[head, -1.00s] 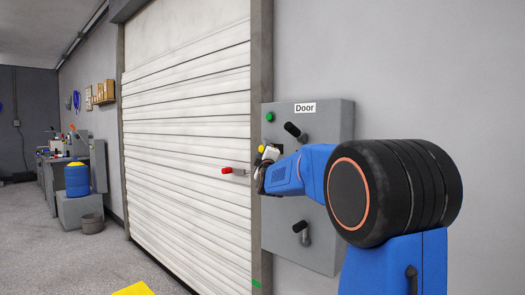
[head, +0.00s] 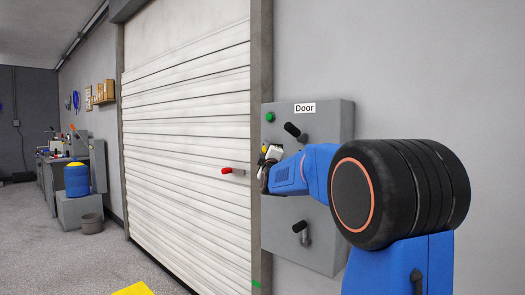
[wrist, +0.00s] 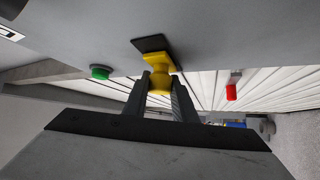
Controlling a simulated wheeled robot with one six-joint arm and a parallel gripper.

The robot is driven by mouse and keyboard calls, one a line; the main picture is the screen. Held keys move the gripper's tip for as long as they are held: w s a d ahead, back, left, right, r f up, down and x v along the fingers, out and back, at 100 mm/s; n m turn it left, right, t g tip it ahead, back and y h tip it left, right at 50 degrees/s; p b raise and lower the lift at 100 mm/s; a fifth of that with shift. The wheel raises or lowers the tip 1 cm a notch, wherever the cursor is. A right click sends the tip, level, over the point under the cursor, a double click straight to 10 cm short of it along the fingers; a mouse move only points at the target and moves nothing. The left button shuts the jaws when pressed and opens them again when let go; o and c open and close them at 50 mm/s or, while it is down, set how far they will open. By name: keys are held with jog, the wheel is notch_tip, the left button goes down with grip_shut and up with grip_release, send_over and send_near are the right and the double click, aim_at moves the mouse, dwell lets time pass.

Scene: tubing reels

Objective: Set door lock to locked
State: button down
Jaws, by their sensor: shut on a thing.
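The grey panel labelled "Door" (head: 335,140) is on the wall to the right of the roller door. A yellow knob (wrist: 157,62) with a dark square base sticks out from its face. My gripper (wrist: 158,82) is shut on this knob, one finger on each side. In the head view my gripper (head: 271,156) is at the panel's left side, and only a bit of yellow shows past it. A latch with a red handle (head: 227,170) sits on the roller door's right edge. It also shows in the wrist view (wrist: 231,92), apart from my gripper. No lock label is readable.
A green button (head: 270,117) is above the knob. Two black-handled levers are on the panel, one upper (head: 293,130) and one lower (head: 300,227). The white roller door (head: 185,130) is down.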

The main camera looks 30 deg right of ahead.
jog(key=shift+s+d+f, duration=0.1)
jog(key=shift+s+d, duration=0.15)
jog(key=shift+s, duration=0.35)
jog(key=shift+s+d+f, duration=0.1)
jog(key=shift+s+d, duration=0.1)
jog(key=shift+s, duration=0.4)
jog(key=c, duration=1.4)
grip_release()
jog(key=shift+d+r, duration=0.1)
jog(key=shift+c, duration=0.2)
jog(key=shift+s, duration=0.1)
jog(key=v, duration=1.7)
jog(key=shift+s, duration=0.15)
